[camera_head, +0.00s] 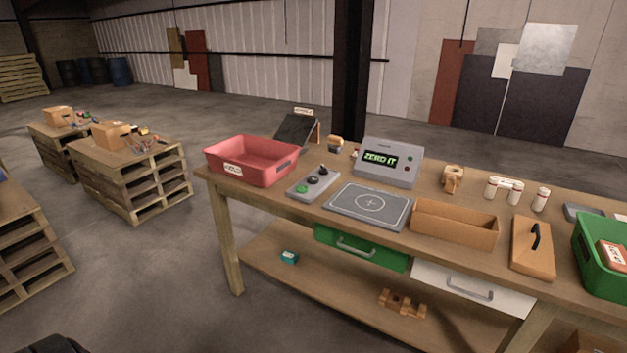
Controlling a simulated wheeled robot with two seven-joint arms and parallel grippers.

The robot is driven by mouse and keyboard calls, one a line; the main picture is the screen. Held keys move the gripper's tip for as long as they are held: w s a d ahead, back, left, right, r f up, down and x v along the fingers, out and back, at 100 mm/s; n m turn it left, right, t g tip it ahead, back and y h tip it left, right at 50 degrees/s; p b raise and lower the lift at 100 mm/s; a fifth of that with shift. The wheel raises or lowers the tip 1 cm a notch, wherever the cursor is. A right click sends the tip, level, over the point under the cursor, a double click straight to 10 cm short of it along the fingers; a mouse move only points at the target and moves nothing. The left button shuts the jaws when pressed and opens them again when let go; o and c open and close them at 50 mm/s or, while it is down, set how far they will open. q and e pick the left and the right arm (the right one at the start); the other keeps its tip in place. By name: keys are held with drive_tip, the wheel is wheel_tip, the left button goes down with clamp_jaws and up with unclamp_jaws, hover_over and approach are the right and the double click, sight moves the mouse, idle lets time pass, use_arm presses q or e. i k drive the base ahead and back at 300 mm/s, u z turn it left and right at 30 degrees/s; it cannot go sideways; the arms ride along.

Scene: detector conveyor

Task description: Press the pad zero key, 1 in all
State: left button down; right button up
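A grey key panel (308,191) lies on the workbench between the red bin and the grey pad. It carries a green key (302,188) at its near end and two dark round knobs or keys (312,180) behind it. Any label on the keys is too small to read. The flat grey pad (343,204) with a white circle and cross lies bare beside the panel. Behind it a grey display box (401,175) shows "ZERO IT" in green letters. Neither of my grippers is in view.
On the workbench (285,211) stand a red bin (240,174), an open cardboard tray (455,232), a wooden lid with a black handle (532,262), white cylinders (514,193) and a green crate (588,271). Green (330,240) and white (440,279) drawers sit below.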

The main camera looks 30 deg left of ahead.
sight(311, 179)
drive_tip(key=z, duration=0.25)
drive_tip(key=i, duration=1.7)
drive_tip(key=u, duration=0.8)
